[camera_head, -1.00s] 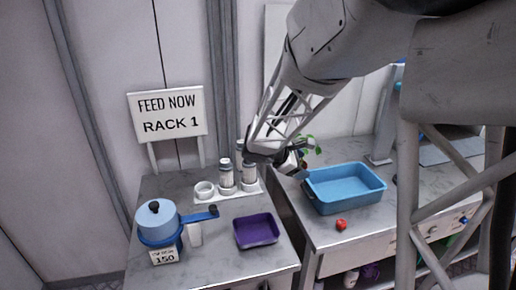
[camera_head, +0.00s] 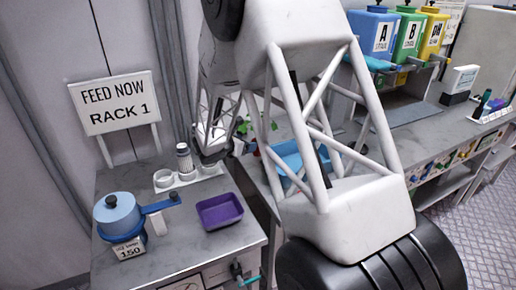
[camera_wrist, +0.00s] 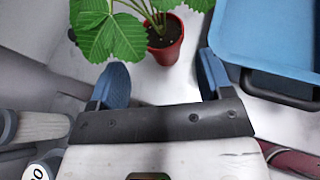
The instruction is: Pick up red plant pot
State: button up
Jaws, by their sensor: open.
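The red plant pot (camera_wrist: 170,46) stands upright on the pale counter in the wrist view, with dark soil and broad green leaves (camera_wrist: 115,32) spreading to its left. My gripper (camera_wrist: 162,76) is open, its two blue fingertips apart and nothing between them. The pot lies just beyond the fingertips, nearer the right one, and does not touch them. In the head view, some green leaves (camera_head: 243,126) show behind my arm; the pot itself is mostly hidden there.
A blue tub (camera_wrist: 268,50) is close to the right of the pot. White-capped bottles (camera_head: 185,158) in a holder stand left of my gripper. A purple tray (camera_head: 220,211) and a blue pot-like vessel (camera_head: 118,215) are on the left counter. Coloured tanks (camera_head: 408,35) stand at the back right.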

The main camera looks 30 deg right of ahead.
jog(key=shift+x, duration=1.3)
jog(key=shift+x, duration=2.6)
jog(key=shift+s, duration=0.15)
jog(key=c, duration=0.7)
jog(key=shift+c, duration=0.2)
jog(key=shift+r, duration=4.95)
